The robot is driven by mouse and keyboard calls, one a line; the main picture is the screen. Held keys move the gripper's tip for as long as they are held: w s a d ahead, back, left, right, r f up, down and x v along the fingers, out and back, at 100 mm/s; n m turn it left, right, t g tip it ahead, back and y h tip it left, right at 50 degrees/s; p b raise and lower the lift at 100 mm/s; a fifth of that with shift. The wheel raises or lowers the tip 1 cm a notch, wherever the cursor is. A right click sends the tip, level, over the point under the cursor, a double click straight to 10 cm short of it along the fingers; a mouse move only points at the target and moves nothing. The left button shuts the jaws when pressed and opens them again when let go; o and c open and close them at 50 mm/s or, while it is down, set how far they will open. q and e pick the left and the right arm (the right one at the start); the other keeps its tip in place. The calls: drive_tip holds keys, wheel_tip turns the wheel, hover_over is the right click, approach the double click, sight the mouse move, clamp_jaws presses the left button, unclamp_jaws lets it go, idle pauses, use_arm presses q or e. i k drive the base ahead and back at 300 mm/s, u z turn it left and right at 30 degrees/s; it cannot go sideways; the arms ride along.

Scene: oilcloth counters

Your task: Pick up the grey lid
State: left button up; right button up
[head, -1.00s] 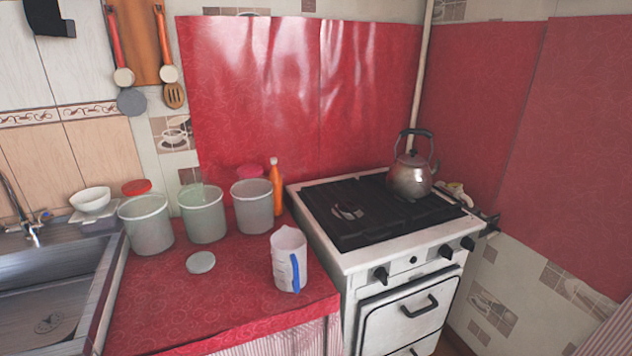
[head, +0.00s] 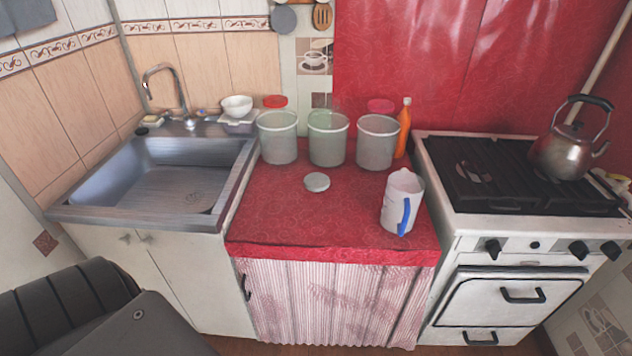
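The grey lid (head: 317,182) is a small round disc lying flat on the red oilcloth counter (head: 275,215). It lies in front of the middle of three translucent buckets, with open cloth around it. A white measuring jug (head: 397,203) with a blue handle stands to its right, nearer the counter's front edge. Neither of my grippers is in the head view. A dark grey part at the lower left is mine.
Three buckets (head: 277,138) stand in a row behind the lid, with an orange bottle (head: 403,128) at their right. A steel sink (head: 170,190) is to the left. A stove (head: 500,190) with a kettle (head: 568,150) is to the right.

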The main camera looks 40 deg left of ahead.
sight(317, 182)
drive_tip(key=z, duration=1.55)
drive_tip(key=i, duration=0.65)
drive_tip(key=u, duration=2.5)
